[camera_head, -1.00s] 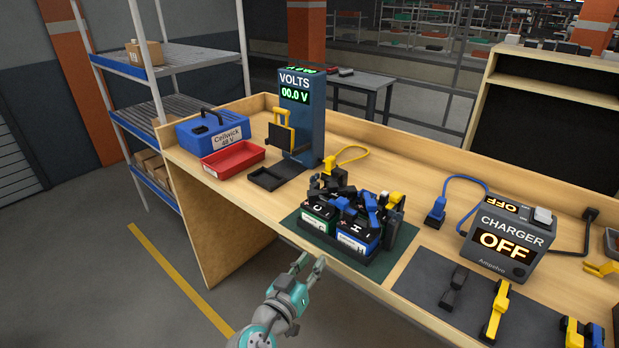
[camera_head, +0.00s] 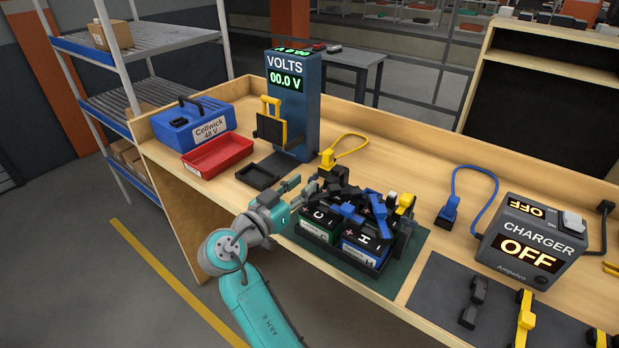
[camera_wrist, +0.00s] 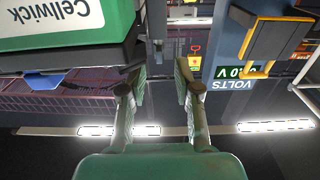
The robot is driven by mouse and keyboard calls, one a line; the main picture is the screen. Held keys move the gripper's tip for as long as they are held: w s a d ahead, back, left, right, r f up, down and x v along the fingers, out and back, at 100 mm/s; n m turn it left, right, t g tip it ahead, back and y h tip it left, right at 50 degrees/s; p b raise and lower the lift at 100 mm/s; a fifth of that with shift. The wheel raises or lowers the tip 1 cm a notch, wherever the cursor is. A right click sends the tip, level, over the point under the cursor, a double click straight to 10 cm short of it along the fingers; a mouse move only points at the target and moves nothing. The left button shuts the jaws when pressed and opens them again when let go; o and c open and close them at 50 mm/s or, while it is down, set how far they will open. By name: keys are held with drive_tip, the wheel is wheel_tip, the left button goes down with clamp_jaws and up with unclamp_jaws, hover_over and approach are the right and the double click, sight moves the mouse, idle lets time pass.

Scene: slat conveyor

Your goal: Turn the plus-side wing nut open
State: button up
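A black tray (camera_head: 330,251) on the dark green mat (camera_head: 409,262) holds several batteries, including a green one (camera_head: 317,226) marked C and a blue one (camera_head: 365,247) marked H with a plus sign. Black, blue and yellow connector parts crowd their tops; I cannot pick out the plus-side wing nut among them. My gripper (camera_head: 303,190) is at the left side of the tray, near battery height. In the wrist view my gripper (camera_wrist: 160,70) is open and nothing shows between its fingers. A battery with a green Cellwick label (camera_wrist: 58,22) is close at the upper left there.
The blue voltmeter (camera_head: 296,110) reads 00.0 V and stands behind my gripper. The charger (camera_head: 531,240) at right reads OFF. A dark mat (camera_head: 445,290) with clamps lies at front right.

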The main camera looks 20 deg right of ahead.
sight(309, 180)
drive_tip(key=shift+x, duration=1.85)
clamp_jaws()
